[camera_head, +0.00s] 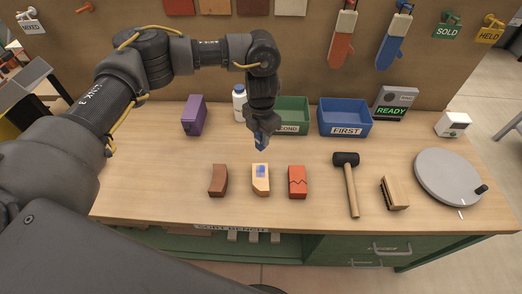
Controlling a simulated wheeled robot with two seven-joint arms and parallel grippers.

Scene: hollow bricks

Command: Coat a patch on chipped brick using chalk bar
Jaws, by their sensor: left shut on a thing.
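My left gripper (261,138) is shut on a small blue piece, which looks like the chalk bar (262,145). It holds this above the table, a little behind the middle brick. The cream brick (263,187) lies in the middle of a row of three and has a blue patch on its upper face. A brown brick (217,181) lies to its left. A red brick (297,184) with a dark zigzag line lies to its right. The gripper's fingertips are small and partly hidden by the wrist. My right gripper is not in view.
A purple block (193,116), white bottle (239,104), green bin (294,103) and blue bin (345,129) stand along the back. A mallet (351,188), brush (395,193) and grey turntable (447,175) lie right. The wooden table (320,215) is clear in front of the bricks.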

